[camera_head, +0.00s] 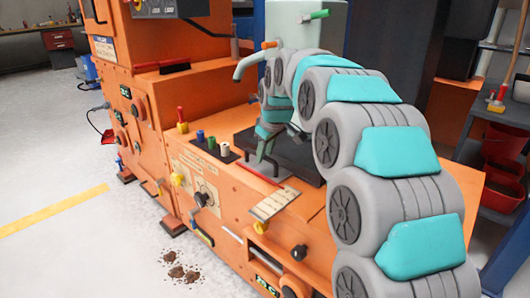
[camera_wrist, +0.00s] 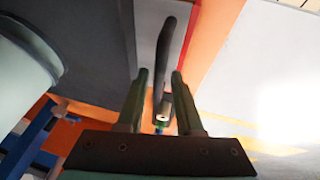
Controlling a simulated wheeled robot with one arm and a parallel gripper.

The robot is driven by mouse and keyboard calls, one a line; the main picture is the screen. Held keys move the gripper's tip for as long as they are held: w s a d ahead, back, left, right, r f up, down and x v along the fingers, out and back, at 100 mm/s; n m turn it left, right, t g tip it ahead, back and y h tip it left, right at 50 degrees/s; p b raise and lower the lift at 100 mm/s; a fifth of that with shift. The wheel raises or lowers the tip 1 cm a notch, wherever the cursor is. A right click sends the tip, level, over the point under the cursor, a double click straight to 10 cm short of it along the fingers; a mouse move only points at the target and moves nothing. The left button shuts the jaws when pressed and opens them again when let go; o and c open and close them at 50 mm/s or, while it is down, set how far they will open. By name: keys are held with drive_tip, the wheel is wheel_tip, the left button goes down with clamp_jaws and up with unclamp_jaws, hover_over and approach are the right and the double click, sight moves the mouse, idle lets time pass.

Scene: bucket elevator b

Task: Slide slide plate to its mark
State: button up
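A dark flat plate (camera_head: 300,160) lies in the top of the orange machine in the head view. A red strip (camera_head: 258,173) runs along its near left side. I cannot tell for sure that it is the slide plate, and I see no clear mark. My gripper (camera_head: 262,152) is low over this area, partly hidden by my arm. In the wrist view my gripper (camera_wrist: 159,78) has its two green fingers apart. A dark bar-like handle (camera_wrist: 165,45) on a grey surface lies ahead of and between the fingers; contact cannot be told.
The orange machine (camera_head: 225,190) carries a pale plate with markings (camera_head: 275,203), small coloured cylinders (camera_head: 212,143), a red lever (camera_head: 181,118) and knobs. A curved pale spout (camera_head: 250,60) stands behind my gripper. Open floor (camera_head: 50,140) lies left.

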clamp_jaws()
idle(1.1)
